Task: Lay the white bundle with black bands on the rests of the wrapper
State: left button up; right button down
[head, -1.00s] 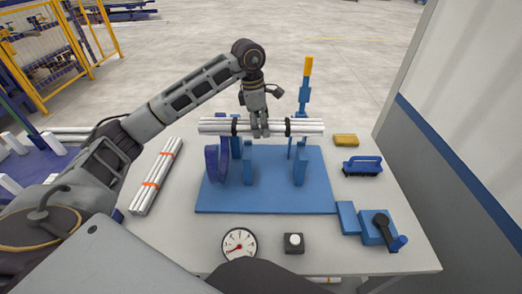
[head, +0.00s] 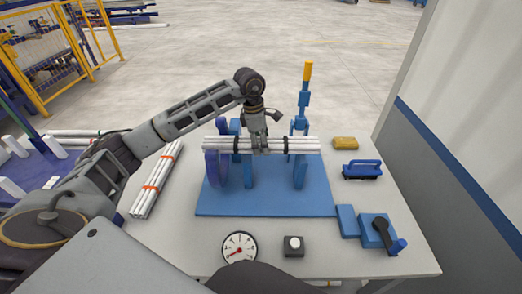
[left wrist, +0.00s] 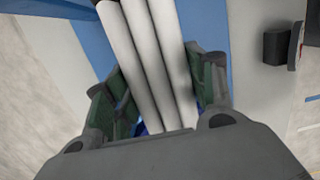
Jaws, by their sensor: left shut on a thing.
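The white bundle with black bands (head: 272,146) lies level from left to right in the head view. My left gripper (head: 260,148) is shut on its middle, between the two bands, from above. In the left wrist view its white pipes (left wrist: 148,62) run between my fingers (left wrist: 155,115). The wrapper is a blue baseplate (head: 265,204) with upright blue rests (head: 299,175) and a purple ring (head: 213,170) at the left. The bundle is at the height of the rest tops; I cannot tell whether it touches them. Its left end overlaps the ring's top. My right gripper is not in view.
A white bundle with orange bands (head: 156,182) lies left of the wrapper. A dial (head: 239,247) and a button box (head: 293,246) stand in front. A brush (head: 362,169), a yellow sponge (head: 345,143) and a blue crank block (head: 377,230) are at the right.

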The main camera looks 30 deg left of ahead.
aim_at(261, 150)
pick_arm(q)
notch_tip(261, 150, down, 2)
jog(key=shift+f, duration=0.65)
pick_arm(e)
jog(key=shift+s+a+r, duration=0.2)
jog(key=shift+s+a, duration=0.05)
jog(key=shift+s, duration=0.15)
pick_arm(q)
jog(key=shift+f, duration=0.15)
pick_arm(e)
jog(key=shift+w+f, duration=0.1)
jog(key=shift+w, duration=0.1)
pick_arm(q)
jog(key=o, duration=1.3)
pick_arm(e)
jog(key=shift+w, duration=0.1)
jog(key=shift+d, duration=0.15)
